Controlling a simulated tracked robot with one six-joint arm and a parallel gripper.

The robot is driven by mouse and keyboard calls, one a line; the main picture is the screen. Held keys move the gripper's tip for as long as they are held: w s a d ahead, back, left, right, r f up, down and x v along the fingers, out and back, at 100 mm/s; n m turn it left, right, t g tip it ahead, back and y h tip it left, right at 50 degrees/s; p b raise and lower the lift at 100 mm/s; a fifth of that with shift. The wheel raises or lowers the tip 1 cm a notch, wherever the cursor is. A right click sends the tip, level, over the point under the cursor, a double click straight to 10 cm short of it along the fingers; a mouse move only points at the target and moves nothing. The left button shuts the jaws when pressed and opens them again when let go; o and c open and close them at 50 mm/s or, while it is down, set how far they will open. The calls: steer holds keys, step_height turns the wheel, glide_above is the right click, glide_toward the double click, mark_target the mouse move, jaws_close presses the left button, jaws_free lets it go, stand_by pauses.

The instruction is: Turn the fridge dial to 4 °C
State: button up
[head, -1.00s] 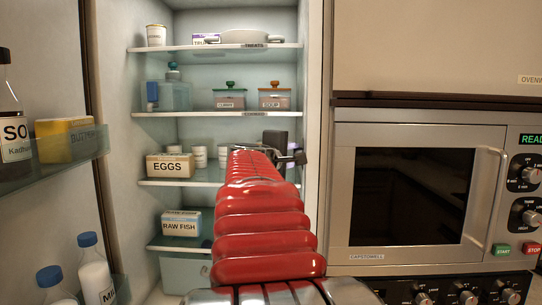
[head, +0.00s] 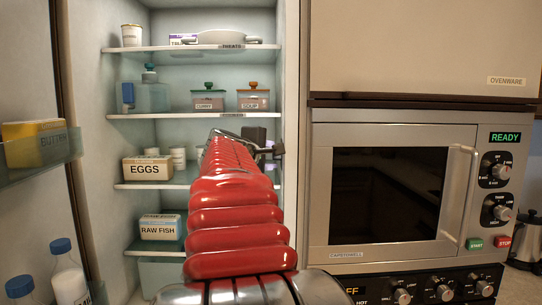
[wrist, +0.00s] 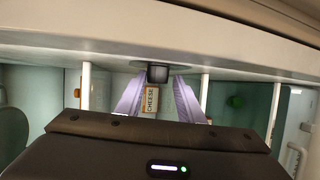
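A small black knob (wrist: 157,73), seemingly the fridge dial, sits against a pale strip of the fridge in the wrist view. I cannot read any temperature marks or pointer on it. My gripper's two lilac fingers stand apart, one on each side of the knob, with small gaps visible. In the head view, my gripper (head: 268,151) is inside the open fridge (head: 297,90), near its right wall at the middle shelf. My red arm hides part of that area, and the dial cannot be made out there.
A cheese box (wrist: 151,99) shows behind the fingers. Shelves hold an eggs box (head: 147,170), a raw fish box (head: 160,228) and curry (head: 208,100) and soup (head: 253,100) containers. The door with butter (head: 38,146) stands open left. An oven (head: 390,190) is right.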

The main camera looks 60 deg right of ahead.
steer(key=shift+o, duration=1)
steer(key=shift+r, duration=0.1)
steer(key=shift+a, duration=0.1)
steer(key=v, duration=1.3)
steer(key=shift+a, duration=0.35)
